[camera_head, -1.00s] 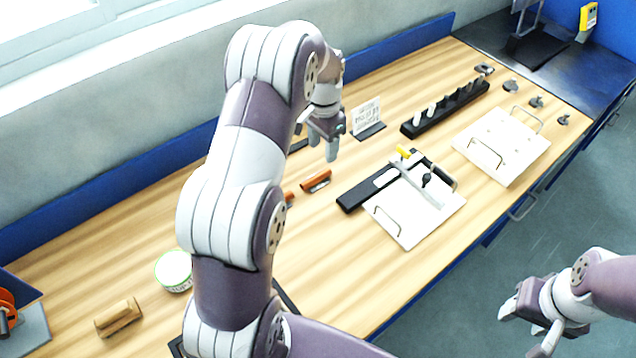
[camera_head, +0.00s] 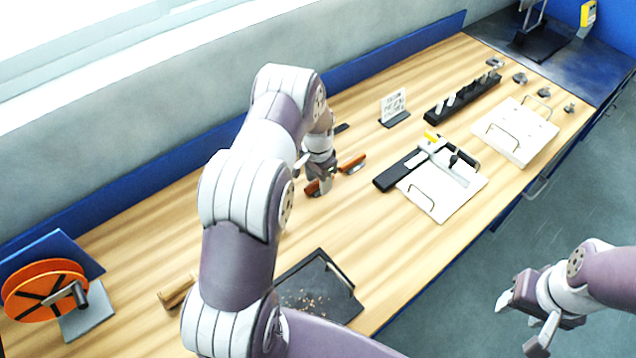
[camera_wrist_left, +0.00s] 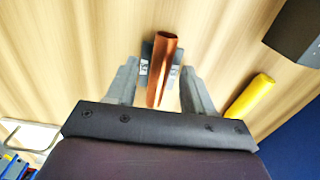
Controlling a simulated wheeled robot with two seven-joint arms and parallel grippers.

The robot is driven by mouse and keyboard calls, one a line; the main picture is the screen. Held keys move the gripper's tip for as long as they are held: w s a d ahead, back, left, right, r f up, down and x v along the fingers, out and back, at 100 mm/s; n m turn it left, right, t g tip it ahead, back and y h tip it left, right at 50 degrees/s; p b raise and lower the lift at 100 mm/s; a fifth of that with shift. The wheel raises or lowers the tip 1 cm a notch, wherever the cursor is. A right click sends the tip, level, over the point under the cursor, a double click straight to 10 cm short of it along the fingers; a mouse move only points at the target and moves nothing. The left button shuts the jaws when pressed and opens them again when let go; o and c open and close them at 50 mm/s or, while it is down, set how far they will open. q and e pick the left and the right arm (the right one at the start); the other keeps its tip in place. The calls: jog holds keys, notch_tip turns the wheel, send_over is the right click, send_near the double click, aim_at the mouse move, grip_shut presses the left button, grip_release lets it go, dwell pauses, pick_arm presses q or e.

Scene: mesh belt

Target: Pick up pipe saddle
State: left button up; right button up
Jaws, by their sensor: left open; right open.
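A reddish-brown, trough-like piece (camera_wrist_left: 164,60), which looks like the pipe saddle, lies over a small grey block (camera_wrist_left: 147,52) on the wooden bench. My left gripper (camera_wrist_left: 158,76) is open, with one finger on each side of it in the wrist view. In the head view my left gripper (camera_head: 321,186) is low at the bench, partly hiding a brown piece (camera_head: 312,188). A second brown piece (camera_head: 352,163) lies just right of it. My right gripper (camera_head: 527,318) is open and empty, off the bench at lower right.
A white tray (camera_head: 440,205) with a yellow-ended tool and a black bar lies to the right. A sign (camera_head: 393,106) and black rack (camera_head: 460,100) stand behind. A dark tray (camera_head: 320,290) with crumbs is near the front edge. An orange reel (camera_head: 45,290) stands far left.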

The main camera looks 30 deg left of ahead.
pick_arm(q)
jog(key=shift+w+d+f, duration=0.15)
jog(key=shift+w+f, duration=0.05)
jog(key=shift+f, duration=0.05)
jog(key=shift+s, duration=0.1)
dwell(0.3)
